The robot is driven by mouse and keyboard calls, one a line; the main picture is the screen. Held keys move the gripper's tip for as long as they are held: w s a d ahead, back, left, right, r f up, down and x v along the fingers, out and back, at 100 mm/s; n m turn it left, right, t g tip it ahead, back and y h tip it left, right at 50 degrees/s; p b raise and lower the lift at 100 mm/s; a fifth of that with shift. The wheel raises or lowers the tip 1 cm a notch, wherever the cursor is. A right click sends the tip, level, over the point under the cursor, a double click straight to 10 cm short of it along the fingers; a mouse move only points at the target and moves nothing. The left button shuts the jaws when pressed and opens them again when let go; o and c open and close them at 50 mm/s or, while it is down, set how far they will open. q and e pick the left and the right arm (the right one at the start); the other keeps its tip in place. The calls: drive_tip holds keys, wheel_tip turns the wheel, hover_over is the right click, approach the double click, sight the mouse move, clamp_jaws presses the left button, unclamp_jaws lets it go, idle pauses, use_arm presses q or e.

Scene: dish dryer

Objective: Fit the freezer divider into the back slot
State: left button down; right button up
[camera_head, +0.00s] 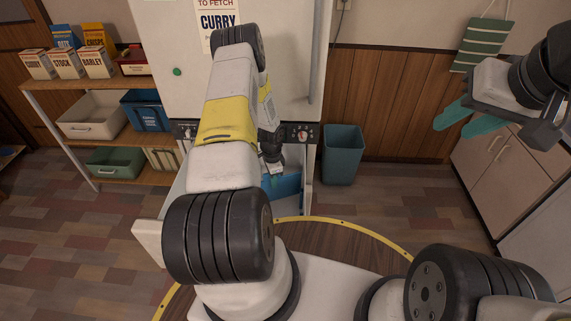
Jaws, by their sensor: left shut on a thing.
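My left arm reaches down into the open freezer drawer (150,243) below the white fridge. My left gripper (273,166) is at the drawer, partly hidden behind its own wrist and arm.
A shelf (120,174) with boxes and bins stands at the left. A teal bin (342,155) stands on the floor just right of the freezer. Cabinets (502,175) line the right side. The fridge front (170,55) rises behind the drawer.

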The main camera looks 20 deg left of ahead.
use_arm(q)
drive_tip(key=shift+f, duration=2)
drive_tip(key=c, duration=1.5)
unclamp_jaws()
